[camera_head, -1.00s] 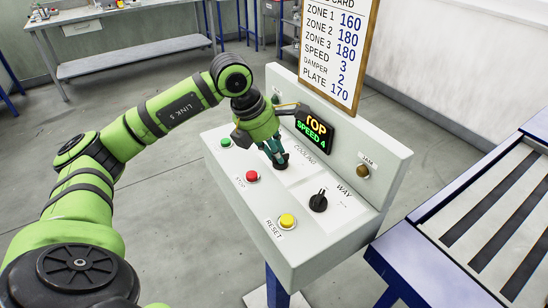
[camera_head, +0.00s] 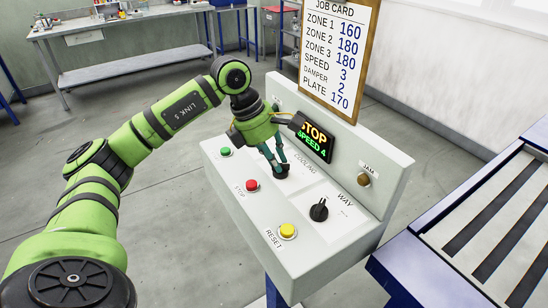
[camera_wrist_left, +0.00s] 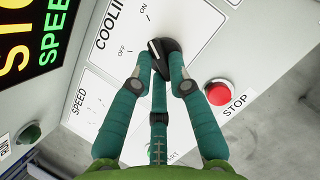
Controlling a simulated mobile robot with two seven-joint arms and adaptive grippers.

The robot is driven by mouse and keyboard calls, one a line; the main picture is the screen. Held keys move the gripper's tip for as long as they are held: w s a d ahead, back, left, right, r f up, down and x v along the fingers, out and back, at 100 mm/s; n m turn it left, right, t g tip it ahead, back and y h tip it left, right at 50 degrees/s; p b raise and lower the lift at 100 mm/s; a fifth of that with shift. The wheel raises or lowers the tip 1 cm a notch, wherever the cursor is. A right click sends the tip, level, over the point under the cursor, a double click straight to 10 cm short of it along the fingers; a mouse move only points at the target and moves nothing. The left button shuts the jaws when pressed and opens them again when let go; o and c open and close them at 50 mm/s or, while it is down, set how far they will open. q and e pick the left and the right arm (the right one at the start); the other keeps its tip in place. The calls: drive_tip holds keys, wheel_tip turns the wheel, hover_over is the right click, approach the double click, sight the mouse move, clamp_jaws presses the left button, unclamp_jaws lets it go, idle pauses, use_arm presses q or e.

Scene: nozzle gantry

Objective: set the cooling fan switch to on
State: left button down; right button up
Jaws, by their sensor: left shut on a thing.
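The cooling fan switch is a black rotary knob (camera_wrist_left: 160,47) with a white pointer mark, on a white label plate reading COOLING, OFF and ON. In the left wrist view its pointer faces up and left, between OFF and ON; I cannot tell that it sits fully at either. My left gripper (camera_wrist_left: 160,68) is shut on the knob, one fingertip on each side. In the head view the left gripper (camera_head: 279,168) reaches down onto the panel and mostly hides the knob. My right gripper is not in view.
The grey control panel (camera_head: 285,252) also carries a green button (camera_head: 226,152), a red STOP button (camera_head: 252,185), a yellow RESET button (camera_head: 287,230), the WAY knob (camera_head: 319,210) and a lit STOP / SPEED 4 display (camera_head: 315,138). A job card (camera_head: 340,50) stands behind. A slatted table (camera_head: 490,225) is at right.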

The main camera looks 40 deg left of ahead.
use_arm(q)
drive_tip(key=shift+w+d+r, duration=0.1)
drive_tip(key=shift+w+r, duration=0.05)
drive_tip(key=c, duration=1.2)
unclamp_jaws()
drive_tip(key=shift+d, duration=0.15)
drive_tip(key=shift+a+r, duration=0.3)
drive_tip(key=v, duration=1.1)
drive_tip(key=shift+d+r, duration=0.1)
drive_tip(key=shift+d, duration=0.05)
